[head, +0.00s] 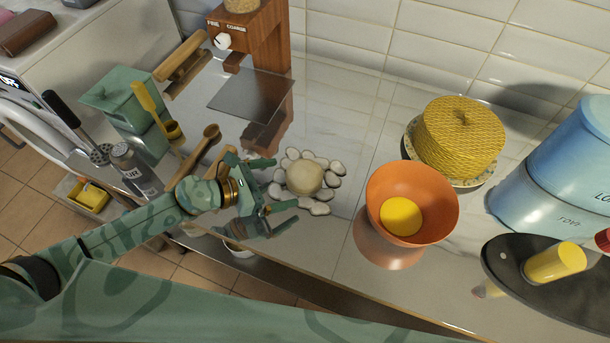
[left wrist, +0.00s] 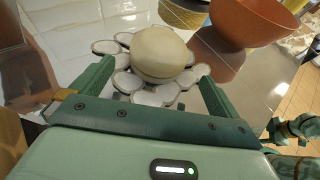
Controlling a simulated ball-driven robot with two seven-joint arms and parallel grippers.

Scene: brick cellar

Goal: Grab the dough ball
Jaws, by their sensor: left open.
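The pale, round dough ball (head: 304,178) sits on the counter on a ring of flat white pebble-like pieces (head: 320,208). My left gripper (head: 284,184) is open at its left side, with its fingers pointing toward it. In the left wrist view the dough ball (left wrist: 160,52) shows ahead, between the two spread fingers (left wrist: 157,75) and a little beyond their tips. I see no finger closed on it. A green part of mine (left wrist: 293,130) at the right edge of the left wrist view looks like my right arm's end; its jaws are unclear.
An orange bowl (head: 380,195) with something yellow inside stands right of the dough ball. A yellow woven cover (head: 460,135) stands behind it. Wooden spoons (head: 193,160) and a grey shaker (head: 133,168) are to the left. The counter's front edge runs below the gripper.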

